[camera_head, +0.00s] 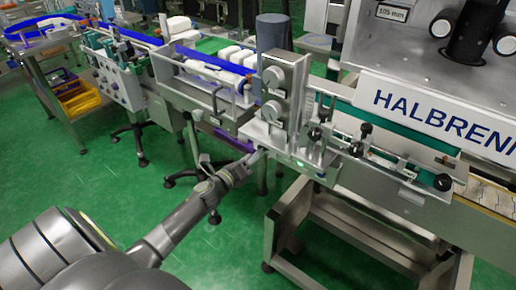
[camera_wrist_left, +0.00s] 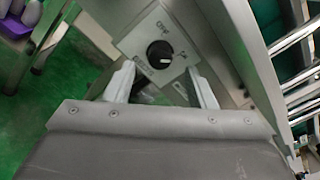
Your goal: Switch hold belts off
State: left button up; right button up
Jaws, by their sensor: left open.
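The hold belts' switch is a black rotary knob (camera_wrist_left: 159,54) on a small light grey plate (camera_wrist_left: 133,43) in the left wrist view. The plate has dark lettering, with OFF-like text above the knob and other marks at its sides. The white line on the knob points right, toward a side mark. My left gripper (camera_wrist_left: 164,82) is open, its two pale fingers either side of the lower part of the plate, apart from the knob. My right gripper is not in view.
A conveyor with white packs (camera_head: 237,54) runs behind. Green floor (camera_head: 225,235) is open below.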

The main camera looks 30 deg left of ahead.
aim_at(263, 148)
pick_arm(q)
jog(key=shift+w+d, duration=0.15)
jog(key=shift+w, duration=1.8)
jog(key=c, duration=1)
